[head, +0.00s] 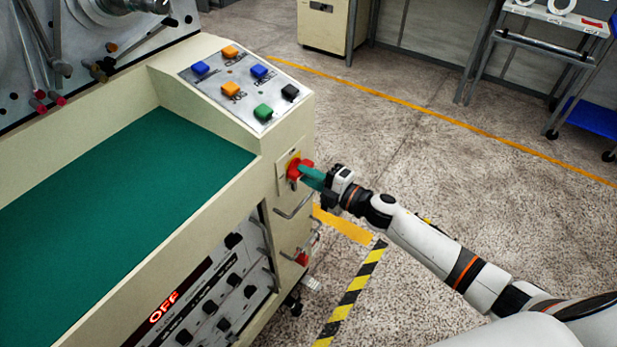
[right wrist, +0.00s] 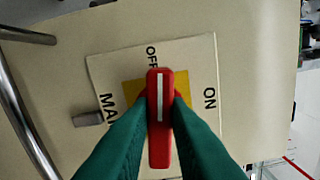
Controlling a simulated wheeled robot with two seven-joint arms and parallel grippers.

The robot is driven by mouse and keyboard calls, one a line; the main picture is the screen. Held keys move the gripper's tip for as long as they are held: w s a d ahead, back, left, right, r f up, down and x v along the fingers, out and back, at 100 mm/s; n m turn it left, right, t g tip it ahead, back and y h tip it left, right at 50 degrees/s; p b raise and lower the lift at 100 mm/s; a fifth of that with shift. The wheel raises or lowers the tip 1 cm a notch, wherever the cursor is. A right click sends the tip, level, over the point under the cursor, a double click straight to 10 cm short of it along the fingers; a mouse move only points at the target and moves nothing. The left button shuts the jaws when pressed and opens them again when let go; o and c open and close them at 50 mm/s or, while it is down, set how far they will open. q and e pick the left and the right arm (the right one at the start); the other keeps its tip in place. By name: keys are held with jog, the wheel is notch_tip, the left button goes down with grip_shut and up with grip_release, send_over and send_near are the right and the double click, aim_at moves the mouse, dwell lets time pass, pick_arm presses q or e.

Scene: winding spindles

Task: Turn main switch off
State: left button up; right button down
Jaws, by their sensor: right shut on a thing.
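The main switch is a red handle (right wrist: 160,120) with a white line, on a yellow square (right wrist: 130,92) of a pale plate (right wrist: 200,60). In the right wrist view the white line points up, toward the OFF label; ON is at the right. In the head view the red switch (head: 294,169) is on the end face of the cream machine. My right gripper (head: 311,177) reaches it from the right. Its green fingers (right wrist: 161,105) are shut on the handle, one on each side. My left gripper is not in view.
Coloured push buttons (head: 263,112) are on the sloped top panel. Metal handles (head: 296,207) stick out below the switch. The floor to the right is open, with a yellow line (head: 430,118).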

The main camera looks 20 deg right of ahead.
jog(key=shift+f+n+b, duration=0.15)
jog(key=shift+n+b, duration=0.2)
jog(key=shift+n, duration=0.65)
jog(key=c, duration=1.4)
grip_release()
jog(key=shift+o, duration=0.2)
jog(key=b+v, duration=0.1)
jog(key=v, duration=1.1)
